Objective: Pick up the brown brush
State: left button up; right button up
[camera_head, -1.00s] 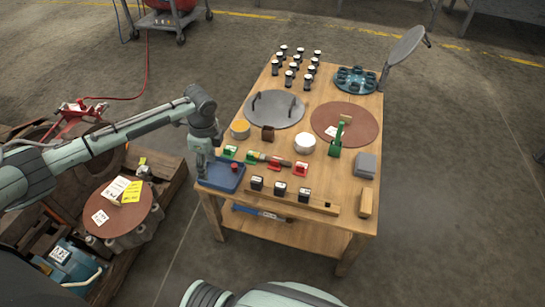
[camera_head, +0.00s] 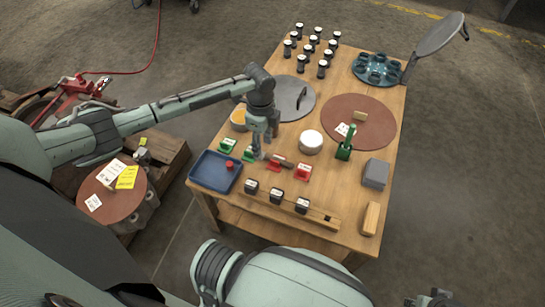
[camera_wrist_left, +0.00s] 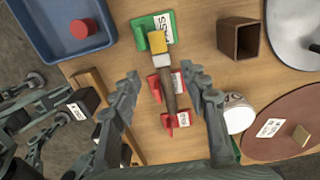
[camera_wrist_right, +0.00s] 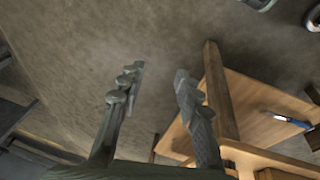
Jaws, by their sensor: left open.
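The brush (camera_wrist_left: 168,88) has a brown handle, a pale ferrule and yellow bristles. In the left wrist view it lies across a green marker (camera_wrist_left: 154,27) and red markers (camera_wrist_left: 153,86) on the table. My left gripper (camera_wrist_left: 164,80) is open above it, with one finger on each side of the handle and nothing held. In the head view my left gripper (camera_head: 261,150) hides part of the brush; some of the brown handle (camera_head: 286,163) shows. My right gripper (camera_wrist_right: 158,72) is open and empty, off the table's side.
A blue tray (camera_head: 204,185) with a red piece is left of the brush. A white round tub (camera_head: 311,142), a brown disc (camera_head: 383,125) and a green upright tool (camera_head: 345,148) are to the right. Several black blocks (camera_head: 276,195) stand in front on a wooden rail.

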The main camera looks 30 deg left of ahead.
aim_at(264, 155)
pick_arm(q)
notch_tip(264, 155, down, 3)
jog(key=shift+w+d+r, duration=0.1)
jog(key=shift+d, duration=0.05)
jog(key=shift+f, duration=0.5)
grip_shut()
pick_arm(e)
jog(key=shift+w+d+r, duration=0.1)
jog(key=shift+w+r, duration=0.1)
jog(key=shift+r, duration=0.4)
